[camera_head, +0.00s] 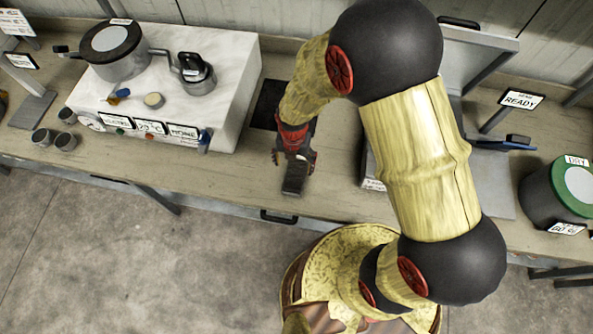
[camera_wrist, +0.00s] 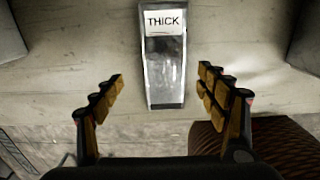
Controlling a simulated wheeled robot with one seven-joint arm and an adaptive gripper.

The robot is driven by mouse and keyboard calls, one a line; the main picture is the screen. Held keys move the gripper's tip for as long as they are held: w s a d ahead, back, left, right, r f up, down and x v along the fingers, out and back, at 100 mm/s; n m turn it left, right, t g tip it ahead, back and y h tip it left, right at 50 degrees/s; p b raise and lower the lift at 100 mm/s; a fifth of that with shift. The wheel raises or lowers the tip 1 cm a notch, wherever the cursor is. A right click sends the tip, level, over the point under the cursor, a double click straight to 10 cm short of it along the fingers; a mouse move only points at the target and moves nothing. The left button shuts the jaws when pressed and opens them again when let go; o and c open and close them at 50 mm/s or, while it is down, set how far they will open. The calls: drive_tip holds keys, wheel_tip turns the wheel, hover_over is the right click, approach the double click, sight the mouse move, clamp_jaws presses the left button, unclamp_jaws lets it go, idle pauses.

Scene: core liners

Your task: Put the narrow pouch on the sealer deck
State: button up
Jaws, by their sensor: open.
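A narrow silver pouch (camera_wrist: 165,75) lies on the bench in the wrist view, with a white label reading THICK at its far end. In the head view it seems to be the dark strip (camera_head: 293,181) near the bench's front edge, just below my gripper (camera_head: 294,155). In the wrist view my gripper (camera_wrist: 161,80) is open, its fingers spread to either side of the pouch without visible contact. A device with a raised grey lid (camera_head: 470,55), likely the sealer, stands right of my arm. Its deck is mostly hidden behind my arm.
A sign reading READY (camera_head: 522,99) stands beside the device. A black pot with a green-ringed lid (camera_head: 562,187) is at the far right. A white block (camera_head: 225,75) carrying a pan (camera_head: 113,50) fills the left. Small cups (camera_head: 65,142) sit at the bench's left.

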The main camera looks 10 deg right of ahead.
sight(296, 170)
drive_tip(key=f, duration=0.3)
drive_tip(key=d+f, duration=0.1)
drive_tip(key=f, duration=0.1)
drive_tip(key=shift+w+f+b, duration=0.1)
drive_tip(key=shift+w+b, duration=0.05)
drive_tip(key=shift+b, duration=0.15)
drive_tip(key=c, duration=1.4)
drive_tip(key=shift+c, duration=0.2)
drive_tip(key=shift+r, duration=0.7)
drive_tip(key=s+r, duration=0.1)
drive_tip(key=r, duration=0.1)
drive_tip(key=s+r+p, duration=0.1)
drive_tip(key=s+r, duration=0.1)
drive_tip(key=r, duration=0.1)
drive_tip(key=s+d+r, duration=0.1)
drive_tip(key=r, duration=0.1)
drive_tip(key=shift+s+r, duration=0.2)
drive_tip(key=shift+r, duration=0.1)
drive_tip(key=s+d+r+p, duration=0.1)
drive_tip(key=s+r, duration=0.3)
drive_tip(key=s, duration=0.5)
drive_tip(key=shift+s+d, duration=0.2)
drive_tip(key=shift+d, duration=0.55)
